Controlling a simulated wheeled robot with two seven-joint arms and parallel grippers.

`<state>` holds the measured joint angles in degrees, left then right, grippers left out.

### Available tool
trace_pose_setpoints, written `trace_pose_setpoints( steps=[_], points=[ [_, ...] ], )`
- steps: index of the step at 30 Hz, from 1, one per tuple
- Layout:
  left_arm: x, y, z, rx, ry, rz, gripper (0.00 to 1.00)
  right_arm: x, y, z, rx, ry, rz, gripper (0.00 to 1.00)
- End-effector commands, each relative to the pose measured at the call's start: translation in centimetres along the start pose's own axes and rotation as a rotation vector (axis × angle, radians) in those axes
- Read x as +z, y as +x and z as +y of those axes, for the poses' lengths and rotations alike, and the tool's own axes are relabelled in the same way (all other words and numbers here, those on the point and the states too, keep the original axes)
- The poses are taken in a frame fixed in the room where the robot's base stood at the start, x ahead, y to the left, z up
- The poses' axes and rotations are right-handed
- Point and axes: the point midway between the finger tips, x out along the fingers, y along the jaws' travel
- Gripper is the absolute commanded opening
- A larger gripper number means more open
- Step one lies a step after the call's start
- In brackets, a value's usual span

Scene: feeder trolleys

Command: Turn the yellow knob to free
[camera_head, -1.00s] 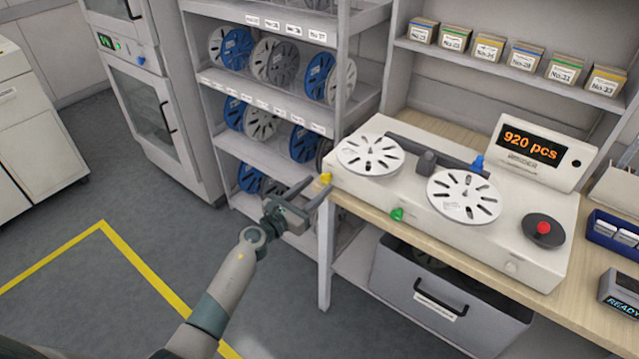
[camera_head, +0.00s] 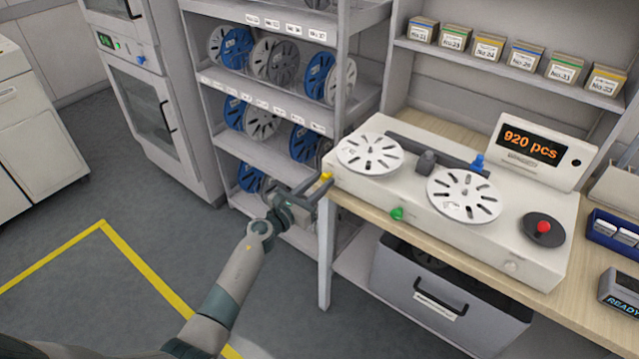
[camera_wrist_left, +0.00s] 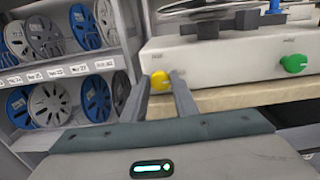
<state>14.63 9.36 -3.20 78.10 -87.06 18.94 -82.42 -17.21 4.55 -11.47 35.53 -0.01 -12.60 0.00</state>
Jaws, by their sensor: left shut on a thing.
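The yellow knob (camera_head: 327,176) is on the left end of the front face of the white reel counter (camera_head: 375,190). It also shows in the left wrist view (camera_wrist_left: 159,80), between the tips of my two fingers. My left gripper (camera_head: 319,184) reaches the knob from the left front and is shut on it. In the wrist view the fingers (camera_wrist_left: 162,88) stand on either side of the knob. Small lettering near the knob is too blurred to read. My right gripper is not in view.
A green knob (camera_head: 397,214) is further right on the same face. Two white reels lie on top of the counter, with a display (camera_head: 533,147) reading 920 pcs. A reel rack (camera_head: 225,150) stands behind my left gripper. A grey bin (camera_head: 400,300) sits below the bench.

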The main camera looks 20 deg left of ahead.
Motion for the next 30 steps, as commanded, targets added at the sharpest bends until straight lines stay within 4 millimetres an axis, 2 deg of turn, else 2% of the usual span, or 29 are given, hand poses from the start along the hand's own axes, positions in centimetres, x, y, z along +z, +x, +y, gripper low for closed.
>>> trace_pose_setpoints(
  steps=[8, 14, 30],
  points=[
    [0.0, 0.0, 0.0, 0.0, -0.064, 0.001, 0.04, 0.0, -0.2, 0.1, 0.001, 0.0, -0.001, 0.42],
    [0.0, 0.0, 0.1, -0.001, -0.176, 0.001, 0.04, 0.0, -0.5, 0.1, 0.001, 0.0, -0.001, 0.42],
    [-0.1, 0.0, 0.2, 0.0, -0.665, 0.002, 0.04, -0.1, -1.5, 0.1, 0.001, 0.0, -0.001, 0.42]
  ],
)
